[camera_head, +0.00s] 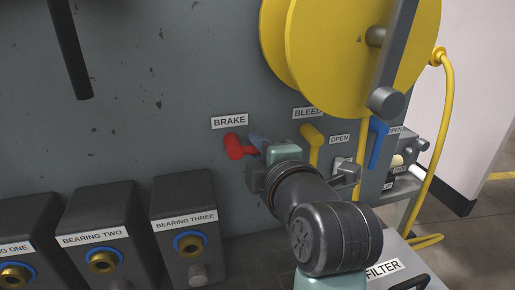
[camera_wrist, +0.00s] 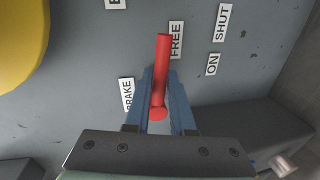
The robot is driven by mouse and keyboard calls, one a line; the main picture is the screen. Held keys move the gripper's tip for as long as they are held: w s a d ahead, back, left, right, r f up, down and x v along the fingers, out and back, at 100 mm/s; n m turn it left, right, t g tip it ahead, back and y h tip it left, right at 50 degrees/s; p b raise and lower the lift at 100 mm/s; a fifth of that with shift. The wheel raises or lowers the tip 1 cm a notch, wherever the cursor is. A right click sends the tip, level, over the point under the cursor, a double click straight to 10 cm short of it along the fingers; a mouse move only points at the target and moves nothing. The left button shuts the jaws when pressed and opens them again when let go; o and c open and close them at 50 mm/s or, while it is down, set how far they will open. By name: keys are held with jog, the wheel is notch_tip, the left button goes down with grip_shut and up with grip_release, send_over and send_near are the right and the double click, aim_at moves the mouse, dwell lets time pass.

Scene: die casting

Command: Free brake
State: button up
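The red brake lever (camera_head: 234,146) sticks out of the grey panel below the BRAKE label (camera_head: 229,121). In the wrist view the lever (camera_wrist: 162,62) runs from its round hub toward the top of the picture. Its tip lies close beside the FREE label (camera_wrist: 176,40); an ON label (camera_wrist: 212,64) is farther right. My gripper (camera_wrist: 161,80) has its blue fingers on both sides of the lever, and the tip reaches past them. Whether they press on it I cannot tell. In the head view my gripper (camera_head: 258,141) is at the lever and hides part of it.
A yellow lever (camera_head: 313,145) under the BLEED label and a blue lever (camera_head: 378,145) stand right of my gripper. A large yellow wheel (camera_head: 340,60) juts out above. Several dark bearing boxes (camera_head: 185,215) stand lower left. A yellow hose (camera_head: 447,120) hangs at right.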

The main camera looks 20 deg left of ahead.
jog(key=o, duration=0.3)
jog(key=v, duration=1.3)
